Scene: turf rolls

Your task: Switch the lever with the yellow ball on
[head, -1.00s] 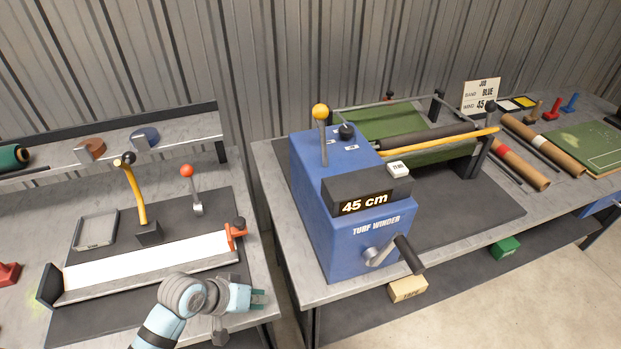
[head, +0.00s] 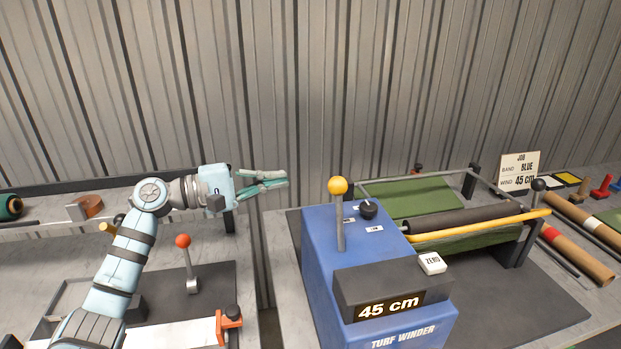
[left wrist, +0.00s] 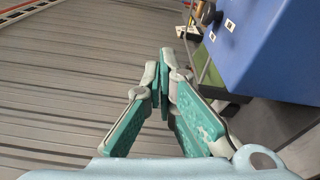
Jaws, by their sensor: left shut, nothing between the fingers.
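The lever with the yellow ball (head: 338,186) stands upright on top of the blue turf winder (head: 322,262) in the head view. Small white labels (head: 374,229) and a black knob (head: 368,208) sit beside it. My left gripper (head: 284,180) is raised to the left of the lever, its fingers pointing right toward it but apart from it. The gripper is shut and empty. In the left wrist view the closed fingers (left wrist: 166,62) show with the blue winder (left wrist: 270,55) at the upper right; the yellow ball is not visible there. My right gripper is not in view.
A red-ball lever (head: 183,242) stands on the left bench. The winder has a "45 cm" display (head: 390,305), a white ZERO button (head: 432,263) and a yellow bar (head: 480,224) behind it. A corrugated wall (head: 300,90) rises behind the benches.

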